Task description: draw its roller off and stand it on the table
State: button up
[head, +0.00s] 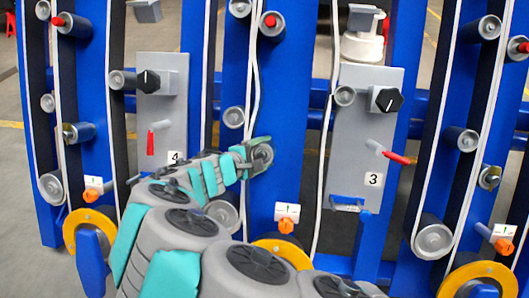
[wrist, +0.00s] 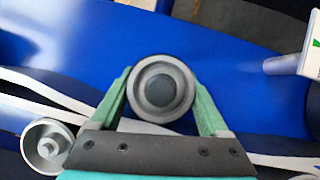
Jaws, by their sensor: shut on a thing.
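A grey roller (wrist: 160,86) with a dark round centre sits end-on between the two green fingers of my gripper (wrist: 161,96) in the wrist view. The fingers press on its two sides. In the head view my gripper (head: 253,158) is at the blue upright (head: 280,100) in the middle, and the roller's round end (head: 263,155) shows at the fingertips. The roller is in front of the blue panel; whether it still sits on its pin is hidden. No table shows in either view.
White belts run close by over other rollers, such as a lower roller (head: 222,213) and one in the wrist view (wrist: 47,145). A grey panel numbered 3 (head: 368,130), with a black knob and red-tipped lever, stands to the right. An orange-tipped tag (head: 287,217) sticks out below.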

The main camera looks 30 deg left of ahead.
grip_shut()
dwell(0.3)
